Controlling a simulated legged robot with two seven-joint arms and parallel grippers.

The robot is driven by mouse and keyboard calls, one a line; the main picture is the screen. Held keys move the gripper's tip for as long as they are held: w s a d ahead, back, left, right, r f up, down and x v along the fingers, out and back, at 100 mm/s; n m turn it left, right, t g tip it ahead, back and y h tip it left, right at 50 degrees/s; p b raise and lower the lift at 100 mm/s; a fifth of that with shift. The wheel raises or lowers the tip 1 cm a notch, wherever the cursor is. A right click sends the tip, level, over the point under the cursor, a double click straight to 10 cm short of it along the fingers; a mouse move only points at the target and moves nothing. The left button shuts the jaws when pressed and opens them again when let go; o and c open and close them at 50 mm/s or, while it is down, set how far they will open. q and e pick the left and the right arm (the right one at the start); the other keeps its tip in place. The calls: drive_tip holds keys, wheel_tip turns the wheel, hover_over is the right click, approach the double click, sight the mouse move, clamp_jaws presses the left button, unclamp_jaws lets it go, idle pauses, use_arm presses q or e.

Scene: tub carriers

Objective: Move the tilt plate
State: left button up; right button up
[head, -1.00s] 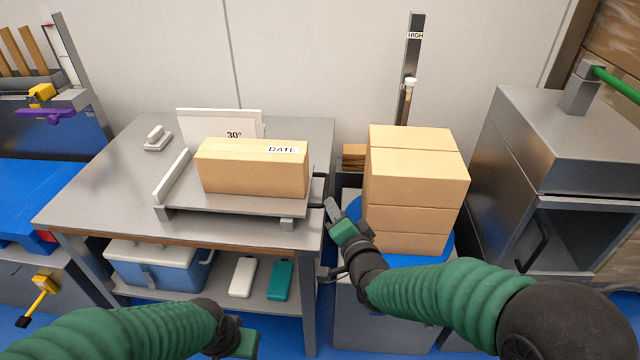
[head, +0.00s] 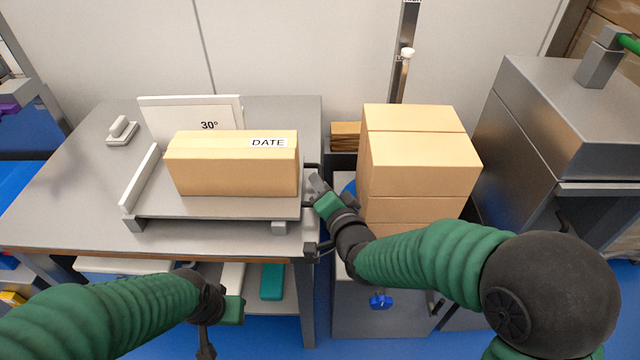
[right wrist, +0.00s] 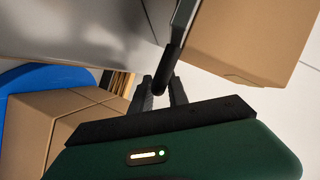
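The tilt plate (head: 225,207) is a grey metal plate with a raised lip on its left, lying about flat on the steel table. A cardboard box (head: 232,174) marked DATE rests on it. A dark handle (head: 311,167) sticks out at the plate's right side. My right gripper (head: 318,184) is at this handle. In the right wrist view the fingers (right wrist: 160,95) are apart, with the handle's dark bar (right wrist: 170,65) at the gap between them; contact cannot be told. My left gripper (head: 232,311) is low in front of the table, away from the plate; its fingers do not show clearly.
A white 30° sign (head: 195,115) stands behind the plate. Stacked boxes (head: 415,165) stand close right of my right gripper. A grey cabinet (head: 570,120) is farther right. A small white-handled block (head: 122,130) lies on the table (head: 65,195), whose left part is mostly clear.

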drive_tip(key=shift+a, duration=0.15)
clamp_jaws()
drive_tip(key=shift+s+f, duration=0.15)
drive_tip(key=shift+f, duration=0.05)
idle(0.7)
